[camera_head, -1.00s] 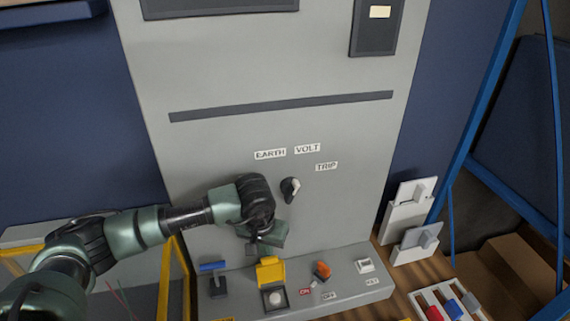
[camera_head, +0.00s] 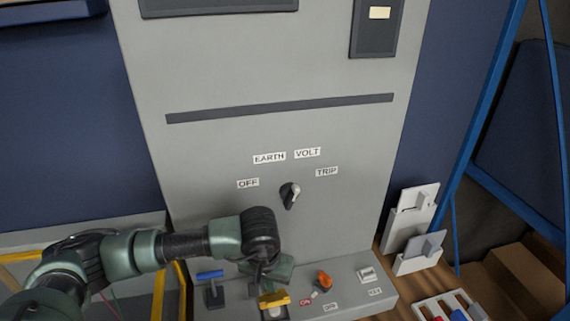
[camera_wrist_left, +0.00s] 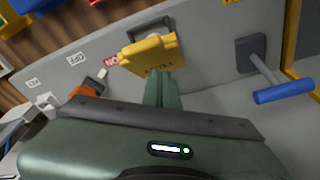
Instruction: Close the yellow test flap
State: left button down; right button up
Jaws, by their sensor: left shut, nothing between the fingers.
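The yellow test flap (camera_head: 274,299) is on the low grey ledge at the foot of the panel. It is tilted forward over its dark base, and part of a pale round button shows below it. My left gripper (camera_head: 266,284) is just above and behind the flap, shut and empty. In the left wrist view, the shut fingertips (camera_wrist_left: 162,76) point at the flap (camera_wrist_left: 150,52), right beside its lettered face. I cannot tell whether they touch it. My right gripper is out of view.
A blue-handled lever (camera_head: 211,276) stands left of the flap; it shows in the left wrist view too (camera_wrist_left: 284,92). An orange switch (camera_head: 324,280) and a white key switch (camera_head: 366,274) are to the right. A rotary knob (camera_head: 290,195) is above.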

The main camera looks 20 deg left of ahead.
aim_at(274, 297)
pick_arm(q)
jog(key=shift+d, duration=0.1)
jog(key=shift+s+d+r, duration=0.15)
jog(key=shift+s+r, duration=0.1)
jog(key=shift+r, duration=0.1)
jog(key=shift+s+d+f+b, duration=0.1)
jog(key=shift+f+b, duration=0.2)
jog(key=shift+f, duration=0.15)
jog(key=shift+s+d+f+b, duration=0.55)
jog(key=shift+s+f+b, duration=0.1)
jog(key=shift+b, duration=0.15)
jog(key=shift+r+p, duration=1.4)
jog(key=shift+r, duration=2.2)
